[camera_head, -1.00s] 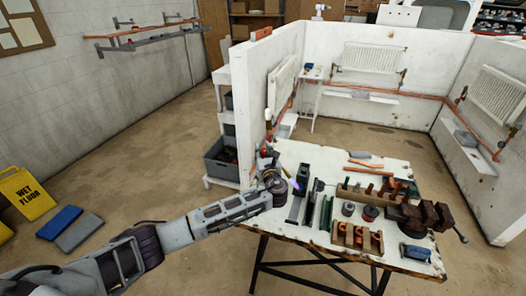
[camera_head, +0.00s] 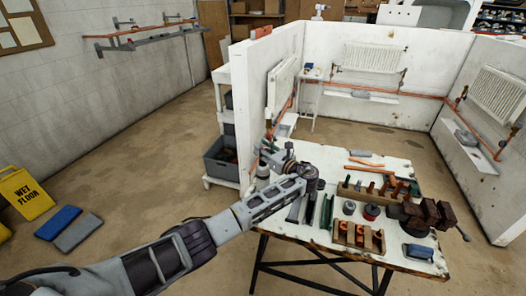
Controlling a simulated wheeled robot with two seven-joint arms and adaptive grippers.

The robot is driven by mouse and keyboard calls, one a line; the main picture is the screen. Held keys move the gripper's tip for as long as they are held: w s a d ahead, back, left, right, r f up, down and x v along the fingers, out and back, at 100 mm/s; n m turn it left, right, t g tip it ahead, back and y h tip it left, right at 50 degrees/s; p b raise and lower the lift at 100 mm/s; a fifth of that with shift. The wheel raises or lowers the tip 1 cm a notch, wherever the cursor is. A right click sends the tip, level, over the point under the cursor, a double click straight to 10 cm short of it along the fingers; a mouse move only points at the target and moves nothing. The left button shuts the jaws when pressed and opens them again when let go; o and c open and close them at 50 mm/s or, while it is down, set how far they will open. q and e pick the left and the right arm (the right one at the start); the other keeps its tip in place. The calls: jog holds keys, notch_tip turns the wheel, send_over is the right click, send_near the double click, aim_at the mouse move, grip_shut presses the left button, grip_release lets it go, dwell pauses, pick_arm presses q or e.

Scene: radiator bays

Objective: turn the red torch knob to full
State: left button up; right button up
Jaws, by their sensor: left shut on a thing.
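My left arm reaches in from the lower left across the bench's left edge. My left gripper (camera_head: 272,154) is at the bench's back left corner, beside the white partition wall end. It is shut on what seems to be the red torch knob, which its fingers and wrist hide. A grey cylinder (camera_head: 262,170), perhaps part of the torch, shows just below the fingers. No flame shows now. My right gripper is not in view.
The white workbench (camera_head: 345,248) holds a dark vise (camera_head: 428,214), a wooden rack with copper fittings (camera_head: 358,236), green tools and a blue brush (camera_head: 418,252). A grey crate (camera_head: 220,160) stands behind. A yellow wet-floor sign (camera_head: 24,193) is at left.

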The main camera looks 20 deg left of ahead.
pick_arm(q)
jog(key=shift+n+g+y+b, duration=0.8)
jog(key=shift+n+g+b, duration=0.35)
jog(key=shift+g, duration=0.35)
jog(key=shift+n+g+y+b, duration=0.5)
jog(key=shift+n+g+b, duration=0.35)
jog(key=shift+g+b, duration=0.8)
jog(key=shift+f+b, duration=0.1)
jog(key=shift+b, duration=0.4)
jog(key=shift+n+g+b, duration=0.35)
jog(key=shift+n+b, duration=0.05)
jog(key=shift+b, duration=0.2)
jog(key=shift+g+b, duration=0.3)
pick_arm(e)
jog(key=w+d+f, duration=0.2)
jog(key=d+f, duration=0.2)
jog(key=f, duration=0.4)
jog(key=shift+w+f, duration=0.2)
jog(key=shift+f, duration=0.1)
